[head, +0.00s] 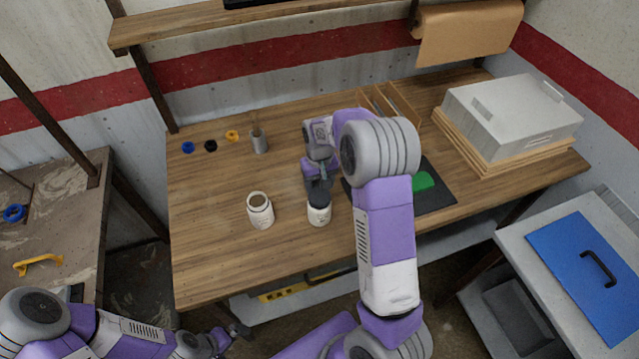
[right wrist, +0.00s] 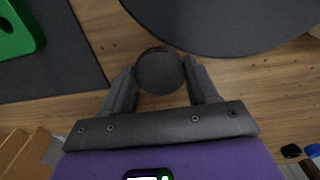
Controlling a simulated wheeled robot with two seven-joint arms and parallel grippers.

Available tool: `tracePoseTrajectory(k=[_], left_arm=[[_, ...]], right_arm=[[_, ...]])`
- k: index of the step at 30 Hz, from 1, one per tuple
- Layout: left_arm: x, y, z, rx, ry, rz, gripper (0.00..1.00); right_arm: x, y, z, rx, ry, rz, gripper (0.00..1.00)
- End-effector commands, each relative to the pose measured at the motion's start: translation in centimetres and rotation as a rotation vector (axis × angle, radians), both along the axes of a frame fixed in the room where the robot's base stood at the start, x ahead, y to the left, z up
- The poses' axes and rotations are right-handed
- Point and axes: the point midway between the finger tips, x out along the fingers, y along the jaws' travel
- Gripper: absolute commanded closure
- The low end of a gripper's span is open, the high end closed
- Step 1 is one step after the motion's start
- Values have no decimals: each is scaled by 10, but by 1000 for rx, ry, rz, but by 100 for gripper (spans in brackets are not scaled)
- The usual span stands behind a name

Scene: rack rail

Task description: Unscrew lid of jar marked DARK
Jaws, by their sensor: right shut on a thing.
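A white jar (head: 319,215) with a dark lid (head: 319,198) stands upright on the wooden bench. My right gripper (head: 318,188) reaches down over it and is shut on the lid. In the right wrist view the round lid (right wrist: 160,70) sits between the two fingers of my right gripper (right wrist: 162,82); the jar body is hidden below it. I cannot read any marking on either jar. My left gripper (head: 236,330) is low at the front, away from the jars; its fingers are too small to judge.
A dark mat (head: 440,198) with a green object (head: 423,181) lies right of the jar. A grey cup (head: 259,141) and blue, black and yellow rings (head: 210,145) are at the back left. The bench's front left is clear.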

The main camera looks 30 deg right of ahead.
Motion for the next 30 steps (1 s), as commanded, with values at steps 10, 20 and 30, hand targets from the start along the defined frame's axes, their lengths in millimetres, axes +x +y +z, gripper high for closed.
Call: tracePoseTrajectory(k=[10, 20, 30], left_arm=[[0, 0, -2, 0, 0, 0, 0], [0, 0, -1, 0, 0, 0, 0], [0, 0, 11, 0, 0, 0, 0]], right_arm=[[0, 0, -3, 0, 0, 0, 24], [0, 0, -2, 0, 0, 0, 16], [1, 0, 49, 0, -5, 0, 16]])
